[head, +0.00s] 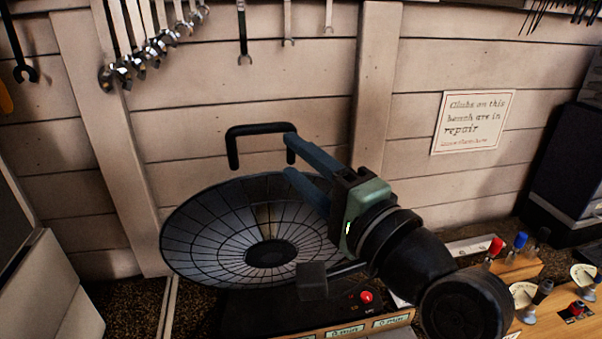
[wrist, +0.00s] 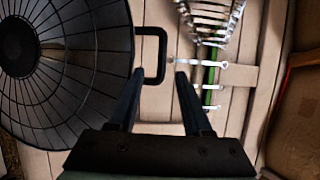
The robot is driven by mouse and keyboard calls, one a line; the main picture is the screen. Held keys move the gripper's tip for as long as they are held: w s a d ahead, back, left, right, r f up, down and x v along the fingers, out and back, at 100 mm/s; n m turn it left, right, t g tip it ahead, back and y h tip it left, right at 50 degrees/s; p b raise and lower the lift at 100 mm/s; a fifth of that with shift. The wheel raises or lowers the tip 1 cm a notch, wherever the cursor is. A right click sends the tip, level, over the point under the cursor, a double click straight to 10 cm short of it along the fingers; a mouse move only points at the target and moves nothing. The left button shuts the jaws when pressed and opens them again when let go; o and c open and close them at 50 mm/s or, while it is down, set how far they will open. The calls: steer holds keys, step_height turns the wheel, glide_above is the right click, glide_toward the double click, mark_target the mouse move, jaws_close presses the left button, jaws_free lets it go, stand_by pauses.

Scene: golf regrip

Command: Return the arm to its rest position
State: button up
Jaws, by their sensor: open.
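My gripper (head: 288,156) is in the middle of the head view, its two blue-grey fingers apart and pointing left. It is raised in front of the plank wall, above and in front of a round dish with a wire guard (head: 205,235). My wrist covers part of the dish's right side.
The dish stands on a dark base with a red knob (head: 366,297). Wrenches (head: 150,50) hang on the plank wall. A paper sign (head: 473,122) is at right. Small gauges (head: 524,295) and red and blue-topped items (head: 520,240) stand at lower right. A dark box (head: 565,165) is far right.

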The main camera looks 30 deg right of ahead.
steer(key=shift+s, duration=0.15)
stand_by(0.3)
steer(key=w+a+r+n+t+h, duration=0.1)
steer(key=a+r+n+t, duration=0.1)
steer(key=a+r+n, duration=0.45)
steer(key=s+a+r+n+t, duration=0.3)
steer(key=s+a+r+n, duration=0.1)
steer(key=a+r+n, duration=0.1)
steer(key=s+a+r+n+t+h, duration=0.1)
steer(key=s+a+r+n+t, duration=0.2)
steer(key=r, duration=0.7)
steer(key=s+a+n, duration=0.2)
steer(key=a, duration=0.2)
steer(key=shift+s+a+r+t, duration=0.15)
steer(key=shift+s+r+t, duration=0.05)
steer(key=shift+r+t, duration=0.1)
